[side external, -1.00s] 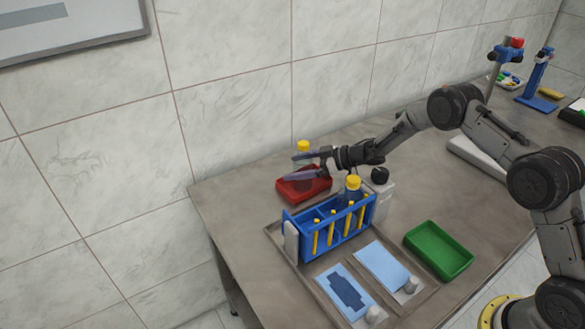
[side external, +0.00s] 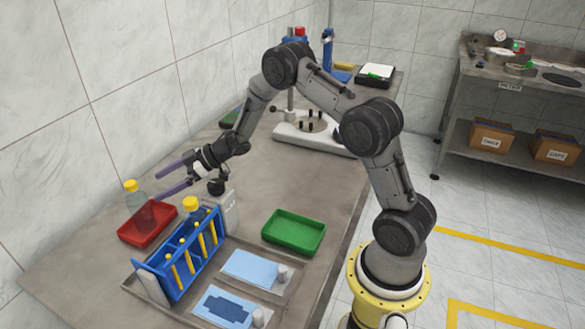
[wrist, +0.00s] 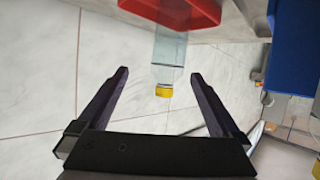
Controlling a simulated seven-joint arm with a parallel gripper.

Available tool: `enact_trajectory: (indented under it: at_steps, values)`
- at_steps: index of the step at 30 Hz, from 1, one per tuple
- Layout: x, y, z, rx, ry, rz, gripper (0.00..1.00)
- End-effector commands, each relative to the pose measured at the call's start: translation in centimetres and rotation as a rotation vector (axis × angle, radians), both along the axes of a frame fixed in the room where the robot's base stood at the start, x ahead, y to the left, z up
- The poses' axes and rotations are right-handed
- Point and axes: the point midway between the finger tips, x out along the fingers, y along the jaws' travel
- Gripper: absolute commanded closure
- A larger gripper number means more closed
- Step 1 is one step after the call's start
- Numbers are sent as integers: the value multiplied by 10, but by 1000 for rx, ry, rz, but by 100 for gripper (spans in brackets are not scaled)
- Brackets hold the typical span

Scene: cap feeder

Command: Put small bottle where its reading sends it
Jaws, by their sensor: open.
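A small clear bottle with a yellow cap (side external: 138,201) stands upright in the red tray (side external: 162,226) at the left of the bench. It also shows upside down in the wrist view (wrist: 170,50), between and beyond the fingertips. My gripper (side external: 158,186) is open and empty, its two fingers pointing at the bottle from the right, with a gap to it. The fingers also show in the wrist view (wrist: 160,74). A second yellow-capped bottle (side external: 192,206) stands at the blue rack (side external: 180,262), partly hidden. No reading on the bottle is legible.
The rack holds several yellow-topped tubes and stands on a grey tray (side external: 215,282) with blue cards. A green tray (side external: 294,232) is empty. A white-based stand (side external: 312,135) is farther back. Labelled boxes (side external: 492,136) sit under a far counter.

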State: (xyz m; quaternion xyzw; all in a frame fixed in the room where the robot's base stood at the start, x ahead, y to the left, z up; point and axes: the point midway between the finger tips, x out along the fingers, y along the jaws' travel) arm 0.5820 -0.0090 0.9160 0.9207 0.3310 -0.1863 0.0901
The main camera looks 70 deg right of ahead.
Motion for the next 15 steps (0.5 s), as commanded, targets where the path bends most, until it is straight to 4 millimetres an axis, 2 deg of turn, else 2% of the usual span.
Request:
enact_trajectory:
  at_steps: [1, 4, 6, 8, 11, 14, 15]
  values:
    - [5, -3, 21, -36, -21, -39, 0]
    - [8, -18, 68, -134, -45, -169, 0]
    - [0, -31, 105, -200, -49, -279, 0]
    - [-14, -40, 133, -246, -40, -369, 0]
    - [-48, -52, 173, -300, -3, -509, 0]
    - [-97, -60, 202, -325, 59, -628, 0]
    - [-119, -61, 209, -330, 93, -668, 0]
